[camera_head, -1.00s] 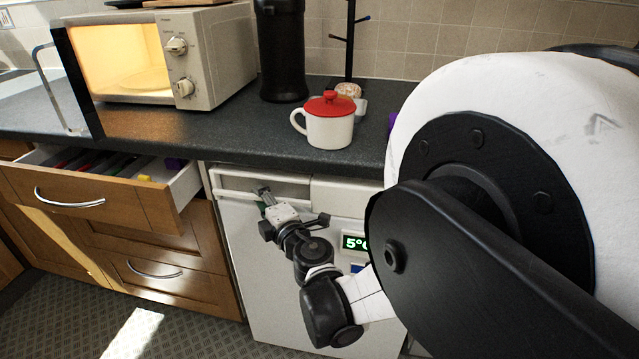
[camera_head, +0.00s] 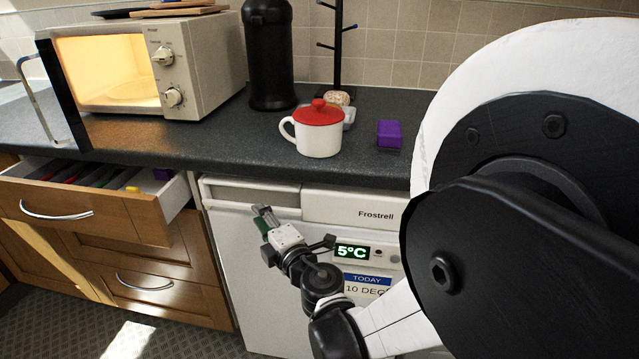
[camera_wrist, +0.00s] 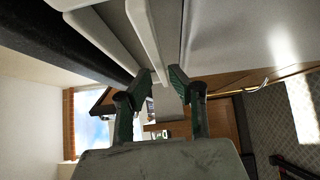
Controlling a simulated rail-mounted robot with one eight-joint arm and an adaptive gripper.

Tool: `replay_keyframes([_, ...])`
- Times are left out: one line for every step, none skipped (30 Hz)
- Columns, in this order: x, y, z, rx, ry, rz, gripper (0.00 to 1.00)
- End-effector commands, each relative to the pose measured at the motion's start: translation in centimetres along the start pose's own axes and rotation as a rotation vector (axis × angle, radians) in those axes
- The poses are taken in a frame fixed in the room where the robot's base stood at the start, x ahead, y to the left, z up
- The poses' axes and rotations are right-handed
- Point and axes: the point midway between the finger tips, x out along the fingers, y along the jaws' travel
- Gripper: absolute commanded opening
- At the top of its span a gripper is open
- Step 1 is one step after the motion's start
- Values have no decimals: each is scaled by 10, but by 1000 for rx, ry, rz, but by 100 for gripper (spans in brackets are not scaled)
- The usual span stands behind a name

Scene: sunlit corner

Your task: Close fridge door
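The white fridge (camera_head: 345,205) stands under the counter; its name panel and a green "5°C" display (camera_head: 352,251) face me. The fridge door (camera_head: 235,260) is below a white and grey strip at the top left. I cannot tell for certain how far it stands ajar. My gripper (camera_head: 262,212) is in front of the door's upper left part, near its top edge. In the wrist view my gripper (camera_wrist: 162,78) has its two fingers apart with nothing held between them. White fridge panels (camera_wrist: 235,35) show close beyond the fingertips; contact is unclear.
An open drawer (camera_head: 90,205) juts out left of the fridge. On the counter (camera_head: 215,145) stand a lit microwave (camera_head: 190,60), a black flask (camera_head: 270,60), a red-lidded white mug (camera_head: 318,135) and a purple box (camera_head: 390,132). My arm fills the right side.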

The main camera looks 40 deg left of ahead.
Motion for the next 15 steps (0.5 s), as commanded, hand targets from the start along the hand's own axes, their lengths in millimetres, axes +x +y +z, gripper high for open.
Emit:
replay_keyframes([-12,0,0,0,-1,0,19])
replay_keyframes([-18,0,0,0,-1,0,19])
replay_keyframes([-25,0,0,0,-1,0,19])
replay_keyframes([-30,0,0,0,0,0,19])
replay_keyframes([-36,0,0,0,0,0,19])
replay_keyframes([-42,0,0,0,0,0,19])
replay_keyframes([-46,0,0,0,0,0,19])
replay_keyframes([-50,0,0,0,0,0,19])
replay_keyframes([-54,0,0,0,-1,0,19])
replay_keyframes([-57,0,0,0,-1,0,19])
replay_keyframes([-60,0,1,0,-1,0,19])
replay_keyframes([-62,0,0,0,-1,0,19])
replay_keyframes([-64,0,0,0,-1,0,19])
replay_keyframes([-65,0,0,0,-1,0,19])
replay_keyframes([-66,0,0,0,-1,0,19])
